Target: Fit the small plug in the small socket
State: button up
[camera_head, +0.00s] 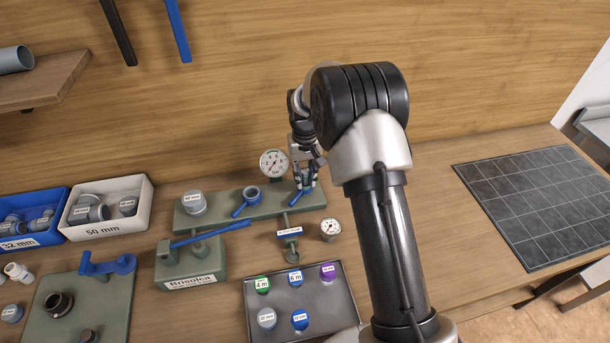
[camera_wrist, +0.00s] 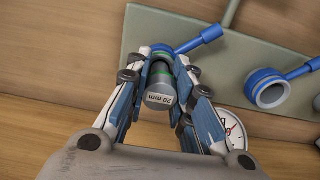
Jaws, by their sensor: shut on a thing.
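My gripper (camera_head: 305,178) is over the right end of the green manifold board (camera_head: 225,207). In the wrist view my gripper (camera_wrist: 168,105) is shut on a grey plug labelled 20 mm (camera_wrist: 160,98), which has a green band. The small socket with its blue ring and lever (camera_wrist: 190,44) is directly behind the plug, which overlaps it. I cannot tell whether the plug is inside the socket or just above it. In the head view the fingers mostly hide this socket, but its blue lever (camera_head: 299,198) shows. The plug cannot be made out there.
A larger open blue socket (camera_head: 251,191) and a pressure gauge (camera_head: 273,163) stand left of my gripper. A grey plug (camera_head: 194,203) stands at the board's left end. A tray (camera_head: 336,318) of coloured caps lies in front. A tiled dark mat (camera_head: 540,200) is at right.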

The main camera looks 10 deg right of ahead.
jog(key=shift+f, duration=0.1)
jog(key=shift+s+f+b, duration=0.3)
jog(key=shift+s+f, duration=0.05)
jog(key=shift+f, duration=0.35)
dwell(0.4)
jog(key=o, duration=0.7)
jog(key=shift+o, duration=0.8)
jog(key=shift+w+f, duration=0.1)
jog(key=shift+w, duration=0.05)
jog(key=o, duration=0.7)
jog(key=shift+w, duration=0.1)
jog(key=shift+r, duration=0.2)
